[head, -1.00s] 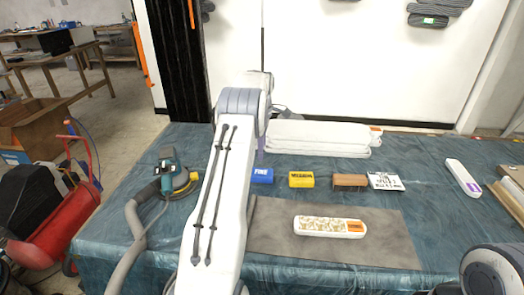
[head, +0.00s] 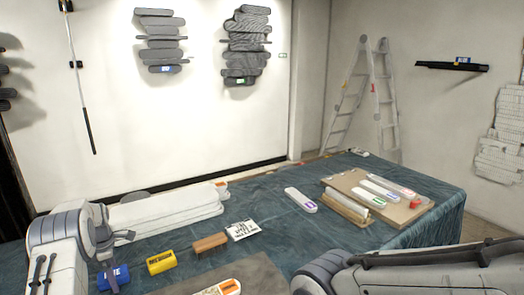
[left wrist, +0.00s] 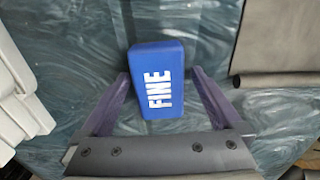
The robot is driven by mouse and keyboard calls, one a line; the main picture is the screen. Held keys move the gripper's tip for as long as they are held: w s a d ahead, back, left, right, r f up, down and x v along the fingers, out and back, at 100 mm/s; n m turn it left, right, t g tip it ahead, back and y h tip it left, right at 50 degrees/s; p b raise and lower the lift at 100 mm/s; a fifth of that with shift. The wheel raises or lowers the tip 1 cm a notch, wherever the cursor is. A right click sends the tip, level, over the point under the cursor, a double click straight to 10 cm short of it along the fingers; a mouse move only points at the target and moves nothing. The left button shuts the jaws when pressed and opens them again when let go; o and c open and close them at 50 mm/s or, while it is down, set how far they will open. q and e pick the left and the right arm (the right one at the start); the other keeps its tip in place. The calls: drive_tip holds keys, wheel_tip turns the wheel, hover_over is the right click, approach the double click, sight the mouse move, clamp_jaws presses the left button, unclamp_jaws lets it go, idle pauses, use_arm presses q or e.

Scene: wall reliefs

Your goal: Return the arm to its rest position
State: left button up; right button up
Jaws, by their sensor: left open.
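My left gripper (head: 110,272) is at the lower left of the head view, beside a blue block (head: 122,278). In the left wrist view its two purple fingers are spread open, with the blue block (left wrist: 155,82), marked FINE, between them in the picture. Gaps show on both sides, so it is not gripped. My left arm (head: 62,245) reaches in from the lower left corner. My right arm (head: 420,268) crosses the lower right; its gripper is out of view.
On the teal-covered table (head: 290,235) are a yellow block (head: 161,262), a brown block (head: 210,243), a card (head: 242,230) and stacked white slabs (head: 165,212). A board (head: 405,212) with white bars lies right. Wall reliefs (head: 246,45) and a ladder (head: 385,100) stand behind.

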use_arm(q)
wheel_tip(320, 180, up, 4)
drive_tip(key=shift+w+f+b, duration=0.1)
drive_tip(key=shift+f+b, duration=0.05)
drive_tip(key=shift+b, duration=0.2)
drive_tip(key=shift+r, duration=0.3)
drive_tip(key=shift+f, duration=0.15)
